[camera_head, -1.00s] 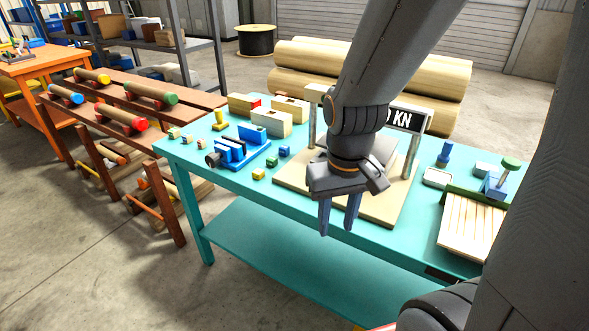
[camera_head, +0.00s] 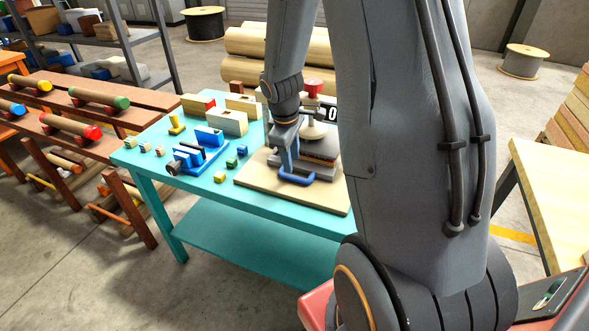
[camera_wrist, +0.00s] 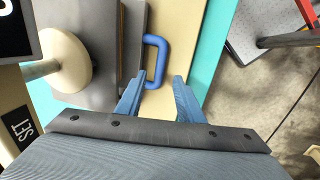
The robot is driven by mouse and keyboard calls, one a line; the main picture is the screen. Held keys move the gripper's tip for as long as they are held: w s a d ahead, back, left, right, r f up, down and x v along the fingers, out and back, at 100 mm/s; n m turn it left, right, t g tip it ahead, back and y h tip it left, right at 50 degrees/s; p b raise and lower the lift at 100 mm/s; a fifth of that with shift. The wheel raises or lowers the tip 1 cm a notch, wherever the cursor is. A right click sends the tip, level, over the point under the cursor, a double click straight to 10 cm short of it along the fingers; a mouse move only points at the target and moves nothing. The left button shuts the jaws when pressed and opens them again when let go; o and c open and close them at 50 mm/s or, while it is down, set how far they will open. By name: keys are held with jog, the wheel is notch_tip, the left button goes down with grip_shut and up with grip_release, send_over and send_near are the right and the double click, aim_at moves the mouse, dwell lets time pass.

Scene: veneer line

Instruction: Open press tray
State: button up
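The press (camera_head: 319,131) stands on a beige base board on the teal table, partly hidden behind my arm. It has a red knob on top and a dark, flat tray (camera_head: 318,163) low down. The tray's blue U-shaped handle (camera_head: 298,181) sticks out at the front. My gripper (camera_head: 287,165) points down beside the handle. In the wrist view my gripper (camera_wrist: 160,76) is open, its two blue fingers apart. The blue handle (camera_wrist: 160,43) is just ahead, its near end by the left fingertip. I cannot tell whether they touch.
Blue fixtures (camera_head: 196,155), wooden blocks (camera_head: 228,121) and small cubes lie on the teal table (camera_head: 140,157) left of the press. A brown rack (camera_head: 75,145) stands further left. A pale wooden table (camera_head: 545,185) is at the right. Large logs lie behind the press.

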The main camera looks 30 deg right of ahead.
aim_at(293, 177)
jog(key=f, duration=0.4)
jog(key=w+d+f, duration=0.1)
jog(key=f, duration=0.2)
jog(key=shift+p, duration=0.3)
grip_shut()
